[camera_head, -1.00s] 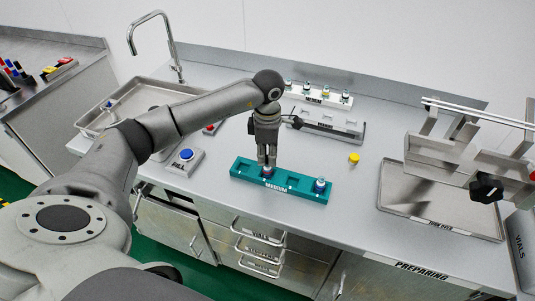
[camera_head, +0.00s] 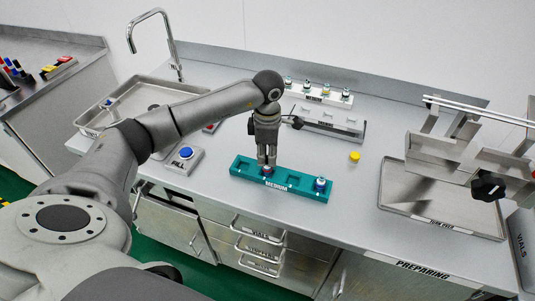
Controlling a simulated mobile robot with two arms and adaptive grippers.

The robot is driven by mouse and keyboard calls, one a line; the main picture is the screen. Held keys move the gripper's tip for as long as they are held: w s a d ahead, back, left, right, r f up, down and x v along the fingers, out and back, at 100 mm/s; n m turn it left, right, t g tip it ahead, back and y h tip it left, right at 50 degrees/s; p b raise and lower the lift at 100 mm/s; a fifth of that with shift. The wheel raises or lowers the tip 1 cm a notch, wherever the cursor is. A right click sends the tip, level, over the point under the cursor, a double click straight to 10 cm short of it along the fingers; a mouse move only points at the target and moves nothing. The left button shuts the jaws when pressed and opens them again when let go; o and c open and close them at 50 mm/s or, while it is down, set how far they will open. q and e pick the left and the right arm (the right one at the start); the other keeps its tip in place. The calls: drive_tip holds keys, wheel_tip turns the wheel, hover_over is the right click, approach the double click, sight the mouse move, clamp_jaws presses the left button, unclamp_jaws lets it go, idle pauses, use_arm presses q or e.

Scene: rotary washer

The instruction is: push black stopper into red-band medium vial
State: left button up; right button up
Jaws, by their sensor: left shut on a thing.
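A teal rack (camera_head: 300,186) marked MEDIUM stands near the front edge of the counter. The red-band medium vial (camera_head: 268,172) sits in its left-middle part, mostly hidden under my left gripper. My left gripper (camera_head: 267,165) points straight down over this vial, its fingers closed at the vial's top. The black stopper is between the fingertips, hidden and too small to make out. A second vial (camera_head: 320,185) with a blue and white look stands upright at the right end of the rack. My right gripper is not in view.
A white rack (camera_head: 322,95) with several small vials stands at the back, behind a grey stand (camera_head: 330,125). A yellow cap (camera_head: 354,157) lies right of the teal rack. A blue-button box (camera_head: 185,158) is left. A metal tray (camera_head: 440,225) lies right.

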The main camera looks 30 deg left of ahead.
use_arm(q)
drive_tip(key=o, duration=0.8)
drive_tip(key=shift+c, duration=0.2)
wheel_tip(320, 180, up, 12)
